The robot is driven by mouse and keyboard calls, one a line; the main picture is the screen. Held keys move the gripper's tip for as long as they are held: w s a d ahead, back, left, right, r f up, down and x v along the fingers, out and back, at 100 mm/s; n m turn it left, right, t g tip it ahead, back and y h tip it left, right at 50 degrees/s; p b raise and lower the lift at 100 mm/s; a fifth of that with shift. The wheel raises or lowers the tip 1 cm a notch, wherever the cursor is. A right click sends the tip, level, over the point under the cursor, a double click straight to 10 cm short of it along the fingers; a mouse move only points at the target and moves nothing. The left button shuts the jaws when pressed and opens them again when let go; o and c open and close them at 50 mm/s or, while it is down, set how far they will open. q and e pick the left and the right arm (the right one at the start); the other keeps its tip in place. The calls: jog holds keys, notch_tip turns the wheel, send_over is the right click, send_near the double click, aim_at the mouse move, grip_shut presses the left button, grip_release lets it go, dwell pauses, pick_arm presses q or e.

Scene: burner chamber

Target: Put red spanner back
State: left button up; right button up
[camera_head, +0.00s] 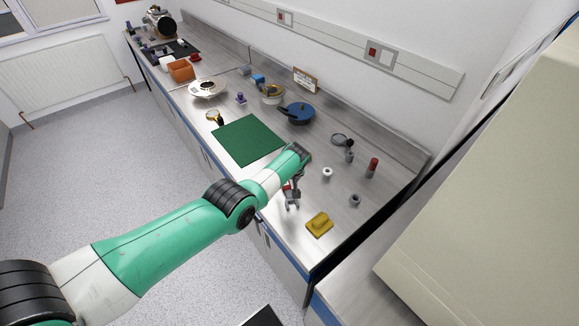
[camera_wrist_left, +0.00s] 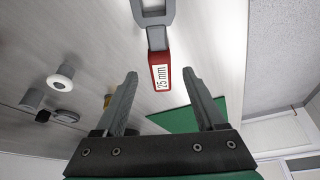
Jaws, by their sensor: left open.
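The red spanner (camera_head: 291,201) is at the front edge of the bench in the head view, its grey open jaw toward the front. In the left wrist view its red handle (camera_wrist_left: 160,72), marked 25 mm, points toward my gripper, with the grey end at the top. My left gripper (camera_head: 294,180) is just behind the spanner and partly hides it. In the wrist view the left gripper (camera_wrist_left: 160,78) is open, with the handle's end between its fingertips and visible gaps on both sides. My right gripper is not in view.
A green mat (camera_head: 248,139) lies behind the arm. A yellow block (camera_head: 319,224) stands close to the right of the spanner. Small grey and white parts (camera_head: 327,173) and a red-topped cylinder (camera_head: 372,167) stand further right. A blue pan-like object (camera_head: 297,113) is at the back.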

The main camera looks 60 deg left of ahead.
pick_arm(q)
jog(key=p+v, duration=0.6)
jog(key=v, duration=0.2)
jog(key=shift+d+r+p, duration=0.15)
jog(key=shift+r+p, duration=0.2)
jog(key=shift+r, duration=0.05)
